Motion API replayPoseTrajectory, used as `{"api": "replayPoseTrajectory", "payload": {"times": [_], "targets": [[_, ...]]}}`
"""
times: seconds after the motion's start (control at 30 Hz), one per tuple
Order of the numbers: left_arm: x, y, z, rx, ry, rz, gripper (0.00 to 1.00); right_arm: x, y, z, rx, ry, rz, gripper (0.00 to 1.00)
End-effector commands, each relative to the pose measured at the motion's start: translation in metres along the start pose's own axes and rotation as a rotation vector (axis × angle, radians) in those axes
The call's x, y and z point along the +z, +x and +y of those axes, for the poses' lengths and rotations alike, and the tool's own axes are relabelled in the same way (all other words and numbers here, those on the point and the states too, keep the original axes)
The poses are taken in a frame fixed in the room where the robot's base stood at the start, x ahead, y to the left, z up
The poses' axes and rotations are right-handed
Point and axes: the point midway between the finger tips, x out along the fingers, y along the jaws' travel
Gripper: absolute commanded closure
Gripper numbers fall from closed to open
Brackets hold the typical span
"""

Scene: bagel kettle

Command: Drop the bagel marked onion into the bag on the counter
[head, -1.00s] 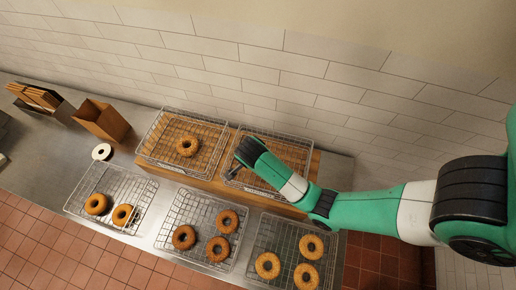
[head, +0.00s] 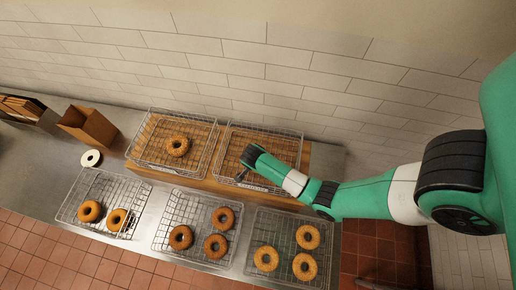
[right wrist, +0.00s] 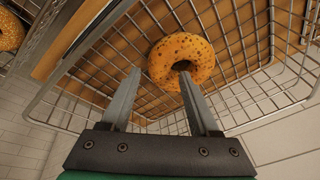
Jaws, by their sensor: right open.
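My right gripper (head: 241,176) is open over the back right wire basket (head: 284,129). In the right wrist view a golden bagel with dark specks (right wrist: 163,57) lies in a wire basket on wood, beyond the open fingers (right wrist: 158,76). The right fingertip overlaps the bagel's hole area; the left fingertip is beside it. In the head view my arm hides this bagel. I can read no onion mark on any bagel. The open brown paper bag (head: 88,127) stands on the counter at the left. My left gripper is not in view.
One bagel (head: 177,146) lies in the back left basket. The front left (head: 98,176), middle (head: 200,205) and right (head: 283,228) baskets hold more bagels. A white ring (head: 91,158) lies near the bag. A tiled wall (head: 300,75) rises behind.

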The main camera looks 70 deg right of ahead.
Motion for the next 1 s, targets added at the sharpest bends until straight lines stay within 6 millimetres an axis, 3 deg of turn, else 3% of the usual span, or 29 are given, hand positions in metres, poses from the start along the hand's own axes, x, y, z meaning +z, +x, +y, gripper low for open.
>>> {"api": "replayPoseTrajectory", "payload": {"times": [0.23, 0.53, 0.87, 1.0], "targets": [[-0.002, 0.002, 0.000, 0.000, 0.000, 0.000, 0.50, -0.001, 0.037, 0.000, 0.005, 0.000, 0.002, 0.38], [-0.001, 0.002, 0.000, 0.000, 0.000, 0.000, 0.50, -0.001, 0.044, 0.000, 0.001, 0.000, 0.000, 0.37], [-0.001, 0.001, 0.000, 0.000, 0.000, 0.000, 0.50, -0.001, 0.045, 0.000, 0.000, 0.000, -0.001, 0.96], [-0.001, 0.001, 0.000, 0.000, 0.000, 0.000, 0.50, -0.001, 0.045, 0.000, 0.000, 0.000, -0.001, 1.00]]}}
